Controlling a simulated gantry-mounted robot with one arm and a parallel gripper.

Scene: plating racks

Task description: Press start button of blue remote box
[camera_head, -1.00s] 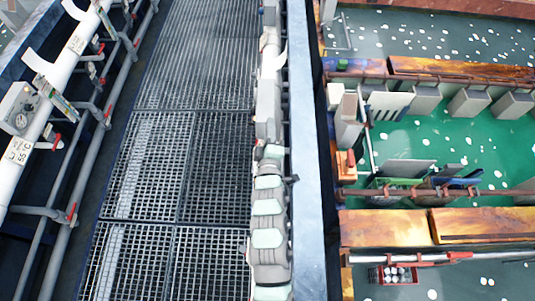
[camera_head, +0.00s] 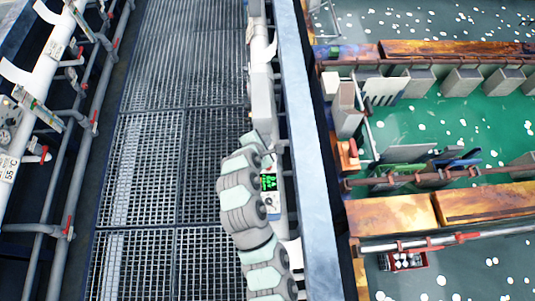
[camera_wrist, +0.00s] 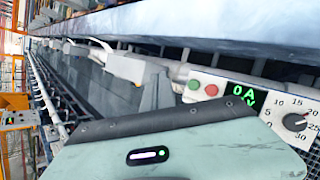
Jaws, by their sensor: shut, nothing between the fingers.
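A pale control panel (camera_wrist: 240,95) is at the right of the wrist view, with a green button (camera_wrist: 193,85), a red button (camera_wrist: 211,90), a lit green display (camera_wrist: 243,93) and a black dial (camera_wrist: 296,122). I cannot make out a blue casing. In the head view a panel with a green display (camera_head: 268,183) shows at the right edge of the walkway, partly hidden by my arm. My gripper (camera_head: 267,150) is small there, shut and empty, near the panel; its fingertips are hard to make out. No finger shows over the buttons in the wrist view.
A grating walkway (camera_head: 165,170) runs along the left and is clear. A blue-grey beam (camera_head: 318,190) stands right of my arm. Pipes with red valves (camera_head: 70,215) line the left side. Tanks with green liquid (camera_head: 480,125) lie beyond the beam.

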